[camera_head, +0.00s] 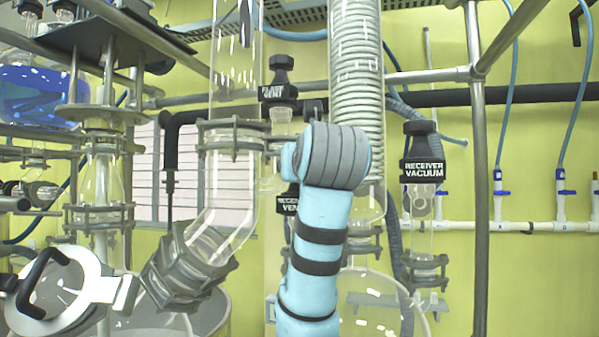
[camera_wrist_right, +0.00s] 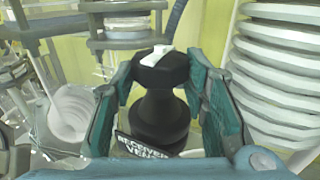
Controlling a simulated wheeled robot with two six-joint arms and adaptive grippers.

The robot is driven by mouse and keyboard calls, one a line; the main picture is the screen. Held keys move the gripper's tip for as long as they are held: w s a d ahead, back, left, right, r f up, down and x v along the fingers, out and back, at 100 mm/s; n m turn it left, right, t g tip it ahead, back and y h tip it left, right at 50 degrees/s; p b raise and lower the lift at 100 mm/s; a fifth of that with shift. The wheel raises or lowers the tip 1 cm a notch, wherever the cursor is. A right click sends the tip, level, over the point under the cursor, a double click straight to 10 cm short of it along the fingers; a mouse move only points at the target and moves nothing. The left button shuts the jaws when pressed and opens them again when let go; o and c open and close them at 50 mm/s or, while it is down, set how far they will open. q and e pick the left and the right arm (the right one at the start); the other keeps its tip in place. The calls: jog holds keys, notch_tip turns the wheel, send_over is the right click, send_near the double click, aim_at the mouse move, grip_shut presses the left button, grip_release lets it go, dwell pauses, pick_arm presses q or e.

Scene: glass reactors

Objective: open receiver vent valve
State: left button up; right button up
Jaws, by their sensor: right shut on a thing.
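The receiver vent valve (camera_wrist_right: 158,115) is a black knob with a wide head, a narrow neck and a white mark on top. Its "RECEIVER VENT" label shows below it in the right wrist view. In the head view, only part of this label (camera_head: 287,203) shows at the left edge of my light-blue right arm; the arm hides the rest of the valve. My right gripper (camera_wrist_right: 160,88) has one teal finger on each side of the knob and is shut on it. The knob stands upright between the fingers. My left gripper is not in view.
The black "FLAST VENT" valve (camera_head: 281,85) stands just above and left of my arm. The "RECEIVER VACUUM" valve (camera_head: 423,155) is to the right. A glass coil condenser (camera_head: 357,60) rises behind my arm, and a metal post (camera_head: 478,200) stands farther right.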

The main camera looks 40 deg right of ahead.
dwell(0.4)
jog(key=o, duration=1.1)
jog(key=shift+o, duration=0.2)
jog(key=shift+w, duration=0.15)
jog(key=shift+c, duration=0.3)
